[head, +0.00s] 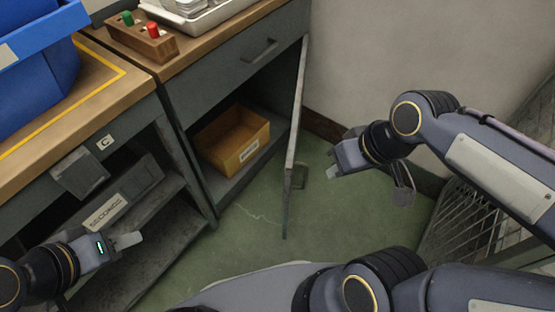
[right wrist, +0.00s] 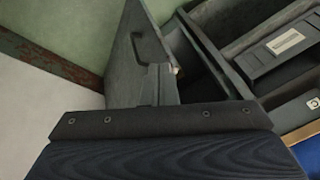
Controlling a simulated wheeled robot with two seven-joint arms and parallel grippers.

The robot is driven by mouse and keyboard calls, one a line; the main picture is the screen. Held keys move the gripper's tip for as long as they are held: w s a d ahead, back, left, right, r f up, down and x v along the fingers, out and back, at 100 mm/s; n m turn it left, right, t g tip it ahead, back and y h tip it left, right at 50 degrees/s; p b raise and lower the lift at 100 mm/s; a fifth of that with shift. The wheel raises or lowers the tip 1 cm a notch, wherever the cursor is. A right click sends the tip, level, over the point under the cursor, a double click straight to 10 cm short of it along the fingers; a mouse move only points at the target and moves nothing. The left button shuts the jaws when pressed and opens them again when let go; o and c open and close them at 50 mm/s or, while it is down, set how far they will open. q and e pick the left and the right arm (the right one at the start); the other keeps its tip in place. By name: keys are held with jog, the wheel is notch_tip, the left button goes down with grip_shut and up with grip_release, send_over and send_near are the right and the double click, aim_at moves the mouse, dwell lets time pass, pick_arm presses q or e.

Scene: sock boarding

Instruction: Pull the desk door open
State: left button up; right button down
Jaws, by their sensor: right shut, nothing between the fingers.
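The grey desk door (head: 296,110) stands swung out from the cabinet opening, seen nearly edge-on in the head view. Its handle (head: 301,176) shows on the outer side, low down. In the right wrist view the door (right wrist: 128,62) and its dark handle (right wrist: 149,50) are seen face-on at a slant. My right gripper (head: 335,171) is shut and empty, to the right of the door and apart from the handle in the head view. My left gripper (head: 128,240) is at the lower left, in front of the shelves; its finger gap cannot be made out.
A yellow-brown bin (head: 233,138) sits inside the open compartment. A drawer (head: 240,62) above it is shut. A blue crate (head: 40,80) and a wooden block with green and red pegs (head: 143,42) stand on the desktops. A wire-mesh crate (head: 475,225) is at right. Green floor is clear between.

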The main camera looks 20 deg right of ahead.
jog(key=w+a+n+g+h+p, duration=0.35)
jog(key=w+a+n, duration=0.3)
jog(key=w, duration=0.45)
jog(key=w+a+f+n+g+h+p, duration=0.2)
jog(key=w+a+f+n+h+p, duration=0.15)
jog(key=w+a+f+n, duration=0.4)
jog(key=s+d+f+m+b, duration=0.2)
jog(key=s+d+f+b, duration=0.2)
jog(key=f, duration=0.4)
jog(key=shift+s+d, duration=0.25)
jog(key=shift+d, duration=0.5)
jog(key=shift+d, duration=0.1)
